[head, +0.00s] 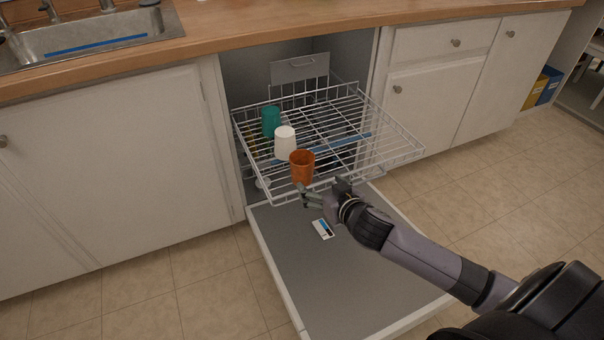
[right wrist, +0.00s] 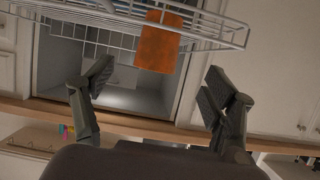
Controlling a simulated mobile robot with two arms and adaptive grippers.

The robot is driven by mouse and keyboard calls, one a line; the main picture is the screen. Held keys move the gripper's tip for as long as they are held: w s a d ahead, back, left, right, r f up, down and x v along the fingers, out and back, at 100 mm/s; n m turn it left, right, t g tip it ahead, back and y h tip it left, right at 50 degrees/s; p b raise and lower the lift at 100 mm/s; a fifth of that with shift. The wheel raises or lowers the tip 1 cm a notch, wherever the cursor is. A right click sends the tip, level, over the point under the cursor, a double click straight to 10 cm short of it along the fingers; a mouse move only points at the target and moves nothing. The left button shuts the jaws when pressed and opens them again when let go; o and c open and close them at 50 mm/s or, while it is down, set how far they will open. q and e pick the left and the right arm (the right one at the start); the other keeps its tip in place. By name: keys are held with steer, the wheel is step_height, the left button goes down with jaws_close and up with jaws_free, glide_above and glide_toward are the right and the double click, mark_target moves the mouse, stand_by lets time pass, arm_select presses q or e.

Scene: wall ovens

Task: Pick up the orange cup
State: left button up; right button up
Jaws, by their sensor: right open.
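The orange cup (head: 302,166) stands at the front left of the pulled-out white wire rack (head: 399,148), in front of a white cup and a green cup. My right gripper (head: 322,190) is just in front of and below the orange cup, with its fingers apart and nothing between them. In the right wrist view, the orange cup (right wrist: 159,43) shows beyond the open fingertips of the right gripper (right wrist: 155,80), roughly between them but apart from them. Rack wires cross beside the cup there. My left gripper is not in view.
The white cup (head: 285,142) and green cup (head: 271,121) stand close behind the orange one. The open dishwasher door (head: 300,262) lies flat below the rack, with a small label (head: 323,229) on it. A wooden counter (head: 240,30) runs above. Floor is free on both sides.

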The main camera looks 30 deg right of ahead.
mark_target(307, 173)
steer(key=b+x, duration=0.1)
steer(key=x, duration=0.6)
steer(key=shift+w+f+b, duration=0.15)
steer(key=shift+w+b, duration=0.05)
steer(key=shift+b, duration=0.1)
steer(key=shift+w+f, duration=0.2)
steer(key=shift+w, duration=0.45)
steer(key=b+x, duration=0.1)
steer(key=x, duration=0.3)
steer(key=shift+w+b, duration=0.1)
steer(key=shift+b, duration=0.3)
steer(key=shift+w+f, duration=0.1)
steer(key=shift+w, duration=0.1)
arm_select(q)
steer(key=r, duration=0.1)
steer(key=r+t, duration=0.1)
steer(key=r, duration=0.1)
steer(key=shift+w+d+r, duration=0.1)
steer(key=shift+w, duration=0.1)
arm_select(e)
steer(key=shift+c, duration=0.2)
steer(key=c, duration=1.2)
